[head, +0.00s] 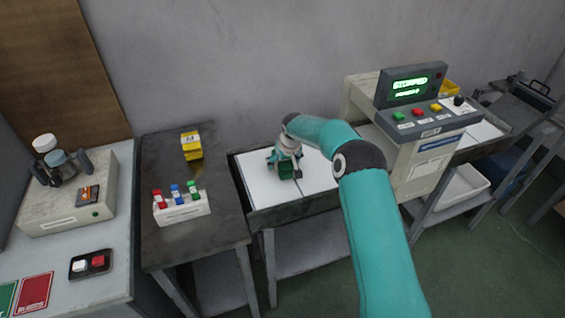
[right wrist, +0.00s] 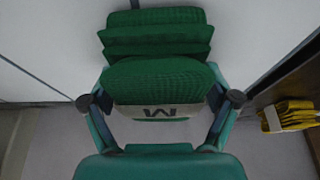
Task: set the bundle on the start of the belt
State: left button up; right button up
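The green bundle (right wrist: 160,80) is folded cloth with a pale band marked M, and it sits between the fingers of my right gripper (right wrist: 160,100). Both finger pads appear to touch its sides. In the head view the bundle (head: 286,173) is a small green patch below my right gripper (head: 285,160), over the white left end of the belt (head: 262,187). I cannot tell whether its underside touches the belt. My left gripper is not in view.
A yellow bundle marked M (head: 191,146) lies on the dark table (head: 165,240) left of the belt. A white rack with coloured pieces (head: 182,209) stands nearer. The machine with a lit green display (head: 410,85) stands at the belt's right.

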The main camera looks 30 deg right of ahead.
jog(key=shift+r, duration=0.1)
jog(key=b+v, duration=0.1)
jog(key=v, duration=1.1)
jog(key=shift+s+b, duration=0.1)
jog(key=shift+b, duration=0.3)
